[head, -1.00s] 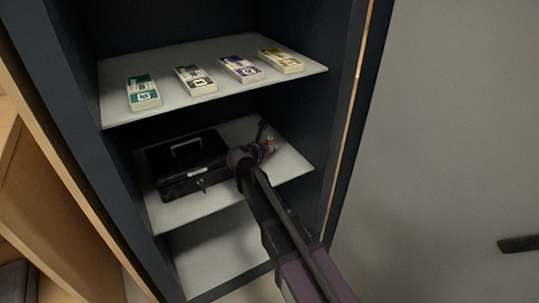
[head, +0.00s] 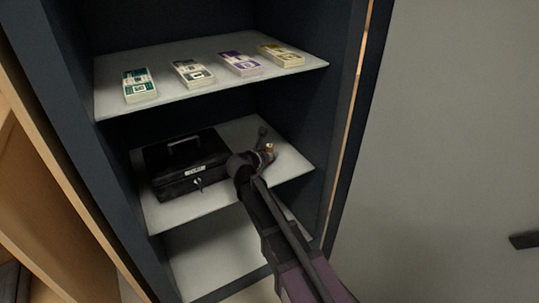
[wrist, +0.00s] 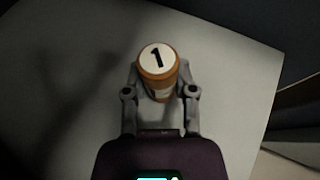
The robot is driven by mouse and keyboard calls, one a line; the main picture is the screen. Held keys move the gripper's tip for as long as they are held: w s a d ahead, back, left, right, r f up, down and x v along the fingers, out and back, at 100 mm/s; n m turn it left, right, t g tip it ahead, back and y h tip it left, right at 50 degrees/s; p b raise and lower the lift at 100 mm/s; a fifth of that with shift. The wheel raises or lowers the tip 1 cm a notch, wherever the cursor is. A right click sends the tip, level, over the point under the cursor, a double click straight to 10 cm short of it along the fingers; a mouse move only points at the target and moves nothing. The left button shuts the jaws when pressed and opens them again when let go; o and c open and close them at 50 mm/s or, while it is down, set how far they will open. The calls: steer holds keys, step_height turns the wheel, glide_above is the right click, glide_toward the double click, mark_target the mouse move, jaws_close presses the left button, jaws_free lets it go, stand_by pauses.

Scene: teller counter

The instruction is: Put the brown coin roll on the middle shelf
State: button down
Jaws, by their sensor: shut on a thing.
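The brown coin roll (wrist: 158,65) stands between my fingers in the wrist view, its white end marked "1" facing the camera. My gripper (wrist: 159,85) is shut on it. In the head view my gripper (head: 262,156) is over the right part of the middle shelf (head: 290,167), and only a small bit of the coin roll (head: 269,147) shows beside it. The roll looks upright, at or close above the shelf surface; I cannot tell if it touches.
A black cash box (head: 184,165) with a key stands on the middle shelf, left of my gripper. Several banknote bundles (head: 240,64) lie on the upper shelf (head: 215,88). The lower shelf (head: 215,255) looks bare. The cabinet's right side wall is close to my gripper.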

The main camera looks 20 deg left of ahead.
steer(key=shift+f, duration=0.15)
steer(key=shift+c, duration=2.1)
jaws_free()
steer(key=shift+r, duration=0.25)
steer(key=p+v, duration=0.4)
steer(key=v, duration=0.8)
steer(key=shift+p, duration=0.3)
